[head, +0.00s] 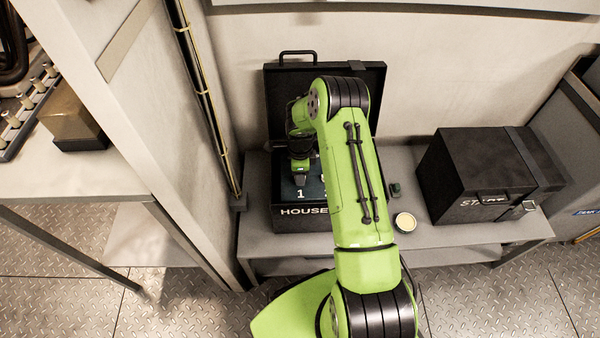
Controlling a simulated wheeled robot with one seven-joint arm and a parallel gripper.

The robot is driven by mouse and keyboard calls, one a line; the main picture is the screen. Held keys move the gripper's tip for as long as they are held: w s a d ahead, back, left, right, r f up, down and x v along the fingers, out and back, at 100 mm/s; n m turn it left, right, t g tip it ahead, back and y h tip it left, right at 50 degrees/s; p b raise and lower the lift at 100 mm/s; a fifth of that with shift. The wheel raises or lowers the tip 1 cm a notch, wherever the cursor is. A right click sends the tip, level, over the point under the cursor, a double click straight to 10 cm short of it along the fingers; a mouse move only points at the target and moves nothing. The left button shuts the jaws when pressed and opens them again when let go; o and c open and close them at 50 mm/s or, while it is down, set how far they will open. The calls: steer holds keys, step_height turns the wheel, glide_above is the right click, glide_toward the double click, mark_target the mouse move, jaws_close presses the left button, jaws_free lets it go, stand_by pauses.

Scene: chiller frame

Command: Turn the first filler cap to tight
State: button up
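My gripper (299,178) points down into an open black case (298,222) marked "HOUSE", whose lid stands up behind it. A dark panel inside the case carries a white "1", and the fingertips are just behind that number. The first filler cap itself cannot be made out; my gripper covers the spot behind the "1". I cannot tell whether the fingers touch or hold anything. My green arm hides the right part of the case and most of the panel there.
A closed black box (475,170) with a latch stands on the grey bench (440,235) at right. A small round pale-topped item (405,222) and a small dark item (395,189) lie between the case and that box. A wall post with a cable is close at left.

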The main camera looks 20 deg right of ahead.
step_height(320, 180, up, 16)
steer(key=p, duration=0.4)
steer(key=shift+f+p, duration=0.15)
steer(key=shift+p, duration=0.2)
steer(key=s+a+r+n+t+h+p, duration=0.1)
steer(key=s+a+r+n+p, duration=0.35)
steer(key=r, duration=0.85)
steer(key=s+a+r+n+t+p, duration=0.15)
steer(key=s+r+n, duration=0.5)
steer(key=r, duration=0.65)
steer(key=s+a+r+n+t+p, duration=0.1)
steer(key=s+r+n+p, duration=0.1)
steer(key=s+r+n, duration=0.2)
steer(key=s+a+r+n+t+y+p, duration=0.1)
steer(key=s+r+n, duration=0.3)
steer(key=s, duration=0.9)
steer(key=a+n+t+p, duration=0.1)
steer(key=n, duration=0.2)
steer(key=shift+s+a+n, duration=0.15)
steer(key=shift+a+n, duration=0.1)
steer(key=shift+n, duration=0.15)
